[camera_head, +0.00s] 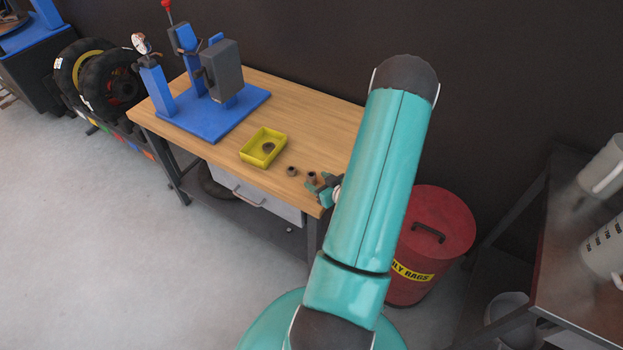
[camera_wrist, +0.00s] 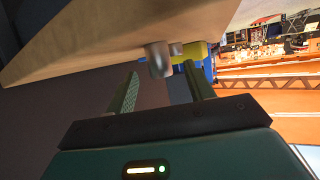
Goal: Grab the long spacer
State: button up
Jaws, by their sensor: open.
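Two small metallic cylinders stand on the wooden workbench (camera_head: 310,110) near its front right corner. The one nearer my gripper looks taller and appears to be the long spacer (camera_head: 311,177); the shorter spacer (camera_head: 291,171) is to its left. My gripper (camera_head: 319,186) is open beside the long spacer at the bench edge. In the wrist view, the long spacer (camera_wrist: 158,57) shows between and just beyond the tips of my open, empty fingers (camera_wrist: 160,72). The shorter spacer (camera_wrist: 176,49) is behind it. Contact with the fingers cannot be told.
A yellow tray (camera_head: 248,158) holding a dark round part lies left of the spacers. A blue press fixture (camera_head: 212,115) stands at the back left of the bench. A red rag bin (camera_head: 440,225) stands right of the bench, partly behind my arm.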

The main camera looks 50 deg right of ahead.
aim_at(313, 177)
jog(key=x, duration=0.5)
jog(key=shift+w+d, duration=0.1)
jog(key=shift+w, duration=0.2)
jog(key=c, duration=1)
jog(key=shift+c, duration=0.2)
jog(key=shift+r, duration=0.1)
